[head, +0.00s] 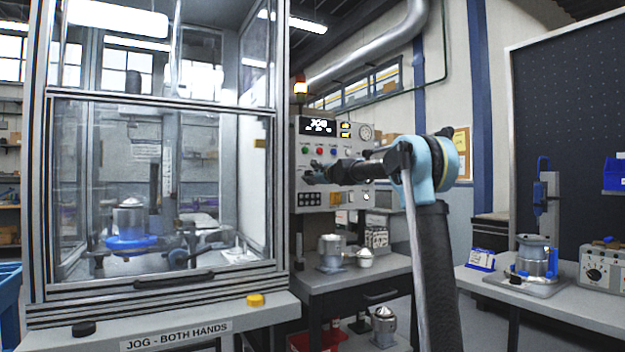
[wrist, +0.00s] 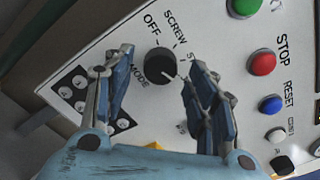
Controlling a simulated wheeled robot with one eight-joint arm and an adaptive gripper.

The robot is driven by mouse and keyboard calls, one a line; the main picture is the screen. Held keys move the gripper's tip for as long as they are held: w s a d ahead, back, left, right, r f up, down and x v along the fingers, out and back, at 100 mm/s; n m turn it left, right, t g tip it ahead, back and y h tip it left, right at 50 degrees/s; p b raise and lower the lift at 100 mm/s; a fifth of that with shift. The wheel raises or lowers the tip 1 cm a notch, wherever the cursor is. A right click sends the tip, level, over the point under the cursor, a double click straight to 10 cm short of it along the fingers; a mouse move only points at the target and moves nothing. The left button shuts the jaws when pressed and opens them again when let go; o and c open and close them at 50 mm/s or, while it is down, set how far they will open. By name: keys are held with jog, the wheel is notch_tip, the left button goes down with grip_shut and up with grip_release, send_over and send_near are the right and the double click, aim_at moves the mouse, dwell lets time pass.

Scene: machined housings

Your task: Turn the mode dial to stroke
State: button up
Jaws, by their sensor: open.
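The mode dial (wrist: 159,67) is a round black knob on a pale control panel, beside the word MODE. OFF, SCREW and a third label starting with "S" stand around it; my right finger hides the rest of that label. A white mark on the knob points to the lower right in the wrist view, toward my right finger. My gripper (wrist: 157,62) is open, with one blue-grey finger on each side of the dial; whether either touches it I cannot tell. In the head view my gripper (head: 316,176) is at the panel front and hides the dial.
Beside the dial are a green button (wrist: 243,6), a red STOP button (wrist: 262,63), a blue RESET button (wrist: 271,103) and a black connector block (wrist: 72,93). A glazed enclosure (head: 165,293) stands left; a bench (head: 372,284) with metal housings is below.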

jog(key=shift+w+a, duration=0.3)
jog(key=shift+w, duration=0.15)
jog(key=shift+c, duration=0.4)
jog(key=c, duration=1)
jog(key=shift+o, duration=0.2)
jog(key=shift+n, duration=0.3)
jog(key=shift+c, duration=0.2)
jog(key=n, duration=0.4)
jog(key=shift+s+n, duration=0.1)
jog(key=shift+n, duration=1.9)
